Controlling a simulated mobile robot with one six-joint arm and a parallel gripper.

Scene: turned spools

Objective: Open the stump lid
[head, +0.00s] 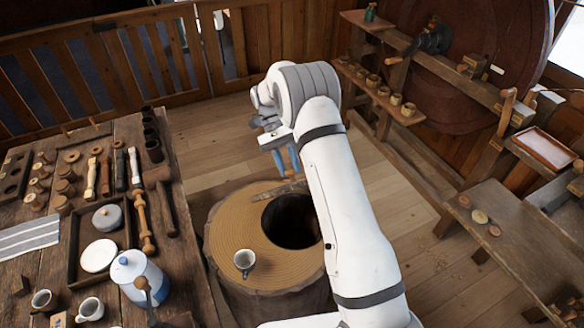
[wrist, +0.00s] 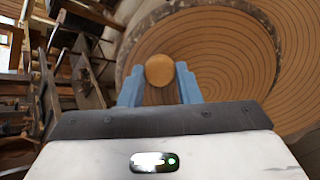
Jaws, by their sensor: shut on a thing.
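The round stump (head: 235,215) stands on the floor in the middle of the head view, with a ringed top. A dark round hole (head: 288,222) lies open in its top, partly hidden by my arm. The lid's brown edge (head: 285,189) shows at the hole's far side, raised and seen nearly edge-on; its exact tilt is hard to tell. In the wrist view the lid (wrist: 215,45) is a ringed disc with a rough rim. My gripper (head: 284,165), with blue fingers, is shut on the lid's round wooden knob (wrist: 159,70).
A cluttered workbench (head: 195,270) with tools, a blue-and-white pot (head: 140,275) and cups is at left. A low bench (head: 510,245) is at right. Floor behind the stump is clear.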

